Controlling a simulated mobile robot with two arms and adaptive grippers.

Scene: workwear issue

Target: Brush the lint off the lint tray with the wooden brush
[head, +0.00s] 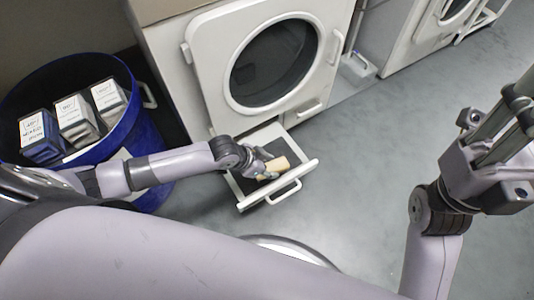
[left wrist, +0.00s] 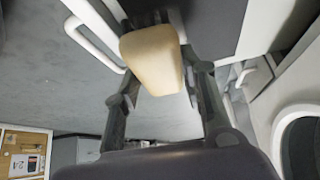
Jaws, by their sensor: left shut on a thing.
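The lint tray (head: 305,170) is a pale drawer with a dark inside, pulled out below the dryer door in the head view. The tan wooden brush (head: 273,169) is over the tray. My left gripper (head: 262,169) is shut on the brush. In the left wrist view the brush (left wrist: 152,58) sits between the fingers, with the tray's handle (left wrist: 90,42) at upper left. The bristles and any lint are hidden or too small to tell.
The white dryer (head: 205,70) with its round door (head: 275,62) stands behind the tray. A blue tub (head: 145,150) with several labelled boxes (head: 75,118) is at the left. Another white machine (head: 400,45) stands at upper right. The grey floor right of the tray is clear.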

